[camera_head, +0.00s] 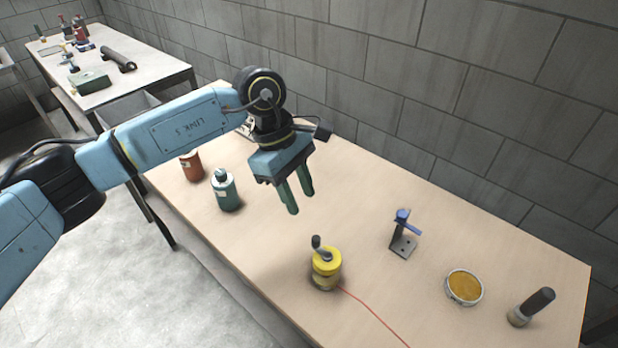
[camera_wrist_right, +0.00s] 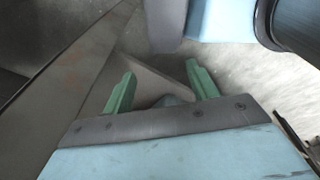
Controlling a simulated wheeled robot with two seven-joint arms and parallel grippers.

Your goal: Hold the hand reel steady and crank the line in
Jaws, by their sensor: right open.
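The yellow hand reel (camera_head: 326,268) stands on the table with a dark crank handle (camera_head: 317,243) on its top. A thin red line (camera_head: 372,308) runs from the reel across the table to the lower right. My left gripper (camera_head: 298,200) hangs above the table, behind and a little left of the reel, apart from it. Its green fingers point down with a gap between them and nothing in it. My right gripper (camera_wrist_right: 160,88) shows only in the right wrist view, with its green fingers spread and no reel between them.
On the wooden table (camera_head: 400,180) stand a green bottle (camera_head: 226,192), a red-brown container (camera_head: 191,166), a bracket with a blue top (camera_head: 403,236), a round dish of amber stuff (camera_head: 464,287) and a dark-handled tool (camera_head: 532,306). A second table (camera_head: 140,75) stands at the back left. Block walls close off the far side.

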